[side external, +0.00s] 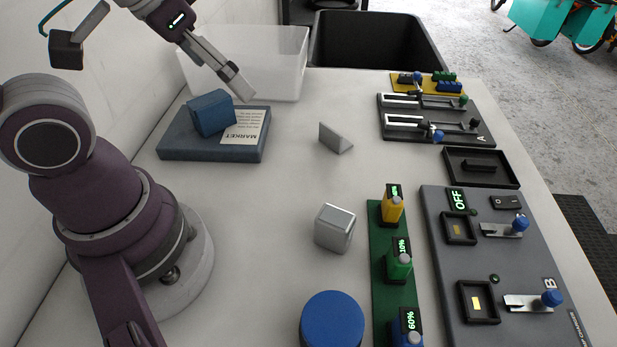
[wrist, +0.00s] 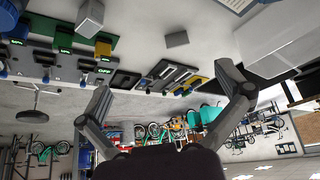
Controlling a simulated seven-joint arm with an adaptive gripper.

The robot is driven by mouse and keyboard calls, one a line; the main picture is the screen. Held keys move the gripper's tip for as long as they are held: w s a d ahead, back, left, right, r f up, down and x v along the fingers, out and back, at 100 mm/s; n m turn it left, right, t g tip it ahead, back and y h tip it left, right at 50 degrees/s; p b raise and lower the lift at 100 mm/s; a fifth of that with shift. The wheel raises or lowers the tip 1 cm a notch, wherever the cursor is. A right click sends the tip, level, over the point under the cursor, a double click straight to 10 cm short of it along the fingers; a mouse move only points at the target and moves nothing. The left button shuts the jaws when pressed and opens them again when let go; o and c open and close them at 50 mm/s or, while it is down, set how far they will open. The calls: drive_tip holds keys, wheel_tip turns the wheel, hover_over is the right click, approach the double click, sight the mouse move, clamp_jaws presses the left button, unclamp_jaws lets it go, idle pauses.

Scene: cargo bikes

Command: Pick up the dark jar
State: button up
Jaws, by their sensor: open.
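No thing is plainly a dark jar. The nearest match is a blue round-topped cylinder (side external: 332,319) at the front edge in the side external view; its lower part is cut off. My gripper (side external: 238,82) is at the far left, above the back of the table, close to the blue block (side external: 211,113) on the dark blue book (side external: 189,148), and far from the cylinder. In the wrist view my gripper (wrist: 166,94) has its two fingers spread wide with nothing between them. That view is tilted over and looks past the table toward the room.
A clear box (side external: 282,65) and a black bin (side external: 425,40) stand at the back. A grey wedge (side external: 335,138) and a metallic block (side external: 335,228) lie mid-table. A green slider strip (side external: 376,270) and grey switch panel (side external: 452,325) fill the right. The centre is mostly clear.

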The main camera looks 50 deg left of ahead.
drive_tip(key=m+g+h, duration=0.4)
drive_tip(key=m+g, duration=0.1)
drive_tip(key=m, duration=1.2)
approach(316, 307)
drive_tip(key=x, duration=0.5)
drive_tip(key=shift+w+f, duration=0.15)
drive_tip(key=x, duration=0.3)
drive_tip(key=shift+d+f, duration=0.2)
drive_tip(key=shift+f, duration=0.15)
drive_tip(key=x, duration=0.6)
drive_tip(key=shift+d, duration=0.15)
drive_tip(key=c, duration=1.2)
drive_tip(key=shift+c, duration=0.3)
